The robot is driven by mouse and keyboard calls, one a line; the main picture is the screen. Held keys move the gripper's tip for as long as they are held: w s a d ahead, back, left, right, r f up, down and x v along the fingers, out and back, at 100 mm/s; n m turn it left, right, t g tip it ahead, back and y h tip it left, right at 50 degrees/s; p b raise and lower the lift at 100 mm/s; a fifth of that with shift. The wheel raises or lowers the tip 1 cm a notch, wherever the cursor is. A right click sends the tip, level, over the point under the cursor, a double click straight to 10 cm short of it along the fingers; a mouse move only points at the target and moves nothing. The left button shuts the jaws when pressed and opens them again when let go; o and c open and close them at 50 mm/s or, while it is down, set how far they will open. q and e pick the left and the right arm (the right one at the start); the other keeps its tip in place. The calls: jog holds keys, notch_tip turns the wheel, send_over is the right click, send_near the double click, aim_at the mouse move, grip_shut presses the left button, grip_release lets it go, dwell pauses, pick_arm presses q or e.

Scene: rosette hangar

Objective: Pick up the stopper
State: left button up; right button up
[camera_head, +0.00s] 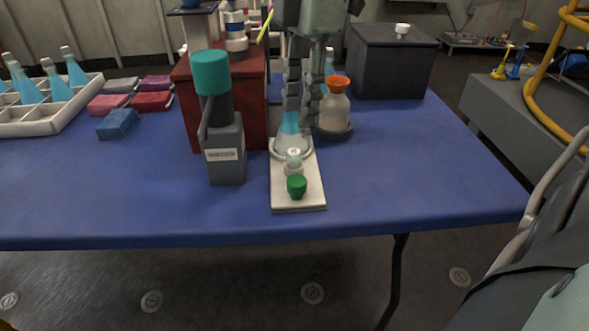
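A white board (314,196) lies near the front of the blue table (380,190). A small green stopper-like piece (297,186) is at the board's front end. Just behind it is a small pale piece (293,160); I cannot tell which of the two is the stopper. A clear flask with blue liquid (290,144) is at the board's back end. My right gripper (300,120) points down from above, fingers apart, by the flask's upper part. It partly hides the neck, and I cannot tell whether it touches. My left gripper is not in view.
A grey bottle-like device with a teal top (226,150) stands left of the board, before a red box (256,100). An orange-and-white flask (333,106) is right of my gripper. A dark box (390,65) is behind. The table's front right is clear.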

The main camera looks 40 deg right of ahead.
aim_at(294, 152)
jog(key=f, duration=0.5)
jog(key=a+f, duration=0.1)
jog(key=f, duration=0.1)
jog(key=shift+f, duration=0.3)
jog(key=shift+c, duration=0.6)
jog(key=c, duration=0.5)
